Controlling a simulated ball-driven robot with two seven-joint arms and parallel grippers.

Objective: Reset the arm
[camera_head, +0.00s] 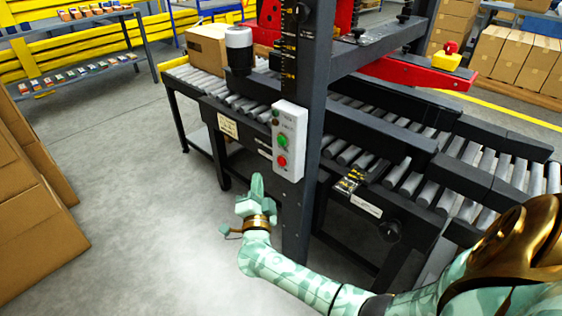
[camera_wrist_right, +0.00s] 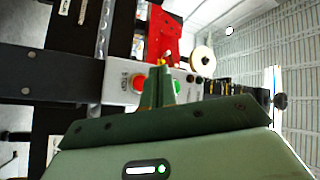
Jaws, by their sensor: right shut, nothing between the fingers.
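My right arm comes in from the lower right of the head view. Its pale green gripper (camera_head: 257,187) is raised with the fingers together and nothing between them. It is in front of the machine's grey post, a little below and left of a control box (camera_head: 289,140) with a green and a red button. In the right wrist view the shut fingers (camera_wrist_right: 159,85) overlap the control box (camera_wrist_right: 119,84), with the red button to their left and the green one to their right. My left gripper is not in view.
A roller conveyor (camera_head: 235,99) carries a cardboard box (camera_head: 208,45) behind the post. A red machine part (camera_head: 415,72) is above the rollers. Cardboard boxes (camera_head: 35,210) stand at the left. The grey floor (camera_head: 120,150) between is clear.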

